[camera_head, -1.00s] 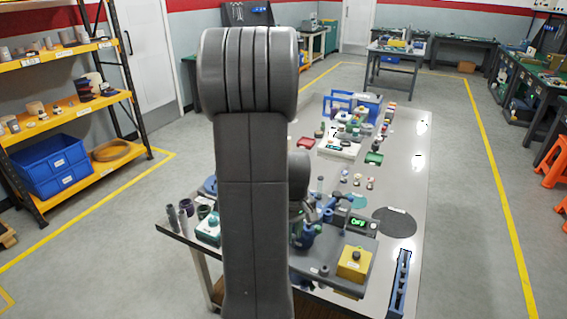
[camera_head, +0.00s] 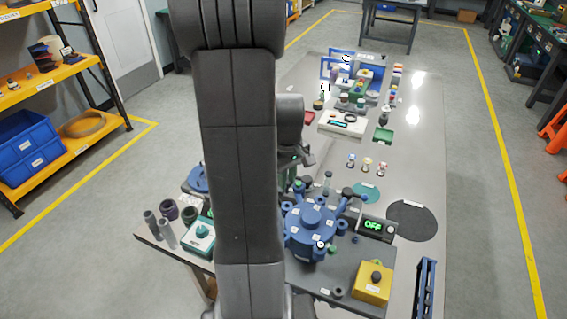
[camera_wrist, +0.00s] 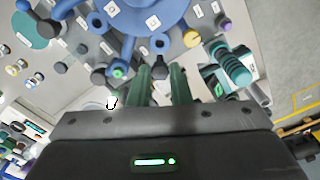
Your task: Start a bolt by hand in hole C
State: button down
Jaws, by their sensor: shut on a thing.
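A blue round flange housing (camera_head: 312,218) with several lugs and small white labels stands on a grey plate. It also fills the top of the wrist view (camera_wrist: 145,14). I cannot read which lug is hole C. My gripper (camera_wrist: 160,78) has green fingers shut on a dark bolt (camera_wrist: 160,68), whose head shows between the fingertips beside the housing's edge. The bolt's shank is hidden, and I cannot tell whether it touches a hole. In the head view my arm hides most of the gripper.
A blue rack (camera_head: 425,288) lies at the right edge. Grey cylinders (camera_head: 166,236) stand at left. A dark round mat (camera_head: 412,220) is bare.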

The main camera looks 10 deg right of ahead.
aim_at(287, 190)
jog(key=shift+w+f, duration=0.1)
jog(key=shift+f, duration=0.25)
notch_tip(287, 190, down, 4)
jog(key=b, duration=0.3)
jog(key=shift+f+b, duration=0.1)
jog(key=shift+b, duration=0.25)
jog(key=shift+r+n+p, duration=0.3)
jog(key=shift+n+p, duration=0.05)
jog(key=shift+n, duration=1.25)
jog(key=n, duration=0.4)
jog(key=shift+n, duration=0.3)
jog(key=n, duration=0.4)
jog(key=shift+f, duration=0.1)
jog(key=shift+f+b, duration=0.8)
jog(key=shift+b, duration=0.05)
